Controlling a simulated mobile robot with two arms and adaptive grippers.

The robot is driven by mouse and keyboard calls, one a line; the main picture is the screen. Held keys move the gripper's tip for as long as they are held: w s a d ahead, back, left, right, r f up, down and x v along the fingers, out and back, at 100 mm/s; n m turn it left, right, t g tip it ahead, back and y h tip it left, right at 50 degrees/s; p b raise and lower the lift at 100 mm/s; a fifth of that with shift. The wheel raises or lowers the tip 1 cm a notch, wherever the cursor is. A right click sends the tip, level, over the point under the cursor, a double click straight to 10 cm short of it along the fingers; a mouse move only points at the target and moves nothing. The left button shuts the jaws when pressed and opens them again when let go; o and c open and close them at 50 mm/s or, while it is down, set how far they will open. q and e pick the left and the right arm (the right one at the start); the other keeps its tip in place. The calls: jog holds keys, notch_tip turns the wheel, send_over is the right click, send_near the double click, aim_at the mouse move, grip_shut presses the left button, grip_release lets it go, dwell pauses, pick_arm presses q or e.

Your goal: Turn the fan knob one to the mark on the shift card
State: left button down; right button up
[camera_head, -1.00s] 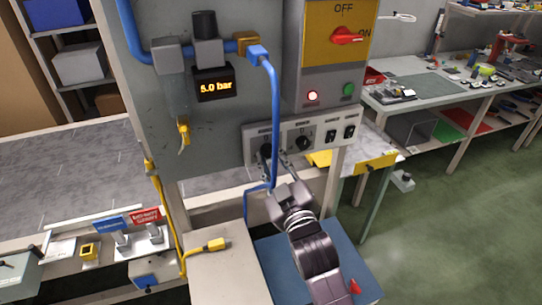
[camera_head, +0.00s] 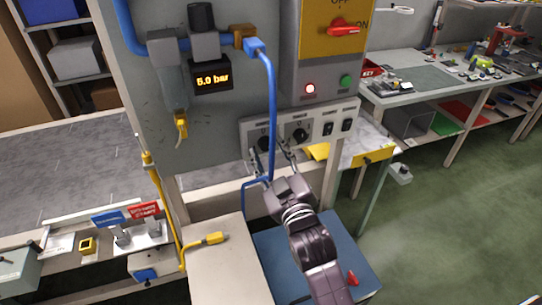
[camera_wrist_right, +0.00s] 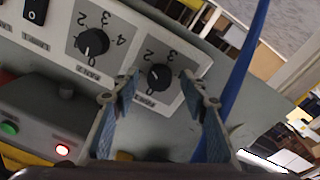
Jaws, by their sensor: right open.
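The grey knob panel (camera_head: 322,118) has two black knobs and rocker switches. The left knob (camera_head: 264,141), which I take as fan knob one, is partly behind a blue hose in the head view; the wrist view shows it too (camera_wrist_right: 159,76). Its dial has numbers around it, and its label is too small to read surely. My right gripper (camera_head: 269,158) is open, with its fingers just below and either side of this knob. In the wrist view the fingers (camera_wrist_right: 161,92) look apart from it. I cannot make out a shift card. My left gripper is out of view.
The second knob (camera_head: 299,133) sits close beside the first. A blue hose (camera_head: 274,110) hangs right by the gripper. A red rotary switch (camera_head: 343,27) is above. A yellow-plugged cable (camera_head: 214,238) lies on the pale surface below left.

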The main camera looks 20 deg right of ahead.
jog(key=s, duration=1.2)
jog(key=shift+f, duration=0.35)
jog(key=shift+f, duration=0.1)
